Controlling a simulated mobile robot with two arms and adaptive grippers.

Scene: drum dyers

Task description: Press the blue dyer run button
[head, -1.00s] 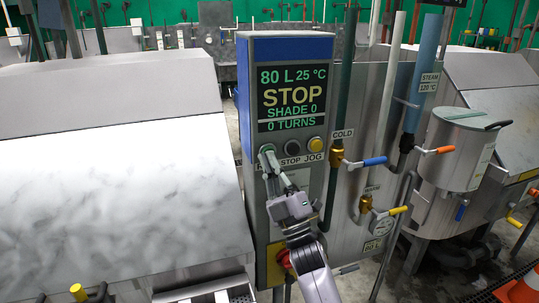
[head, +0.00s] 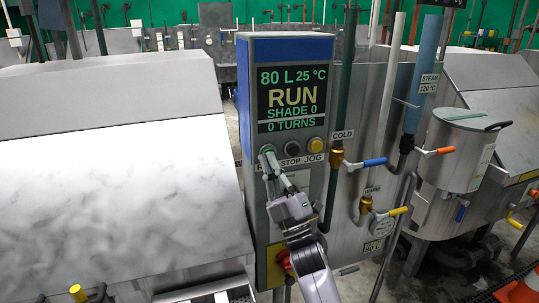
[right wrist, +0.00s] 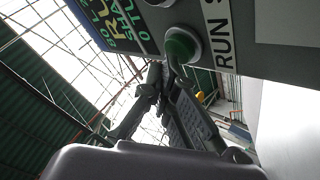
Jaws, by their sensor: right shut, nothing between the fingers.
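The blue-topped control panel (head: 244,90) stands in the middle of the head view. Its screen (head: 291,97) reads RUN, 80 L, 25 °C, shade 0, 0 turns. The green run button (right wrist: 181,44) shows in the right wrist view above the RUN label; in the head view the fingertips partly cover it. My right gripper (head: 272,160) is shut and empty, with its tips at the run button. In the right wrist view the fingers (right wrist: 170,78) reach up to the button's lower edge; I cannot tell whether they touch it. My left gripper is not in view.
A dark stop button (head: 292,147) and a yellow jog button (head: 315,146) sit right of the run button. A red knob (head: 284,260) is low on the panel, partly behind my arm. Pipes and a blue-handled cold valve (head: 374,162) stand to the right.

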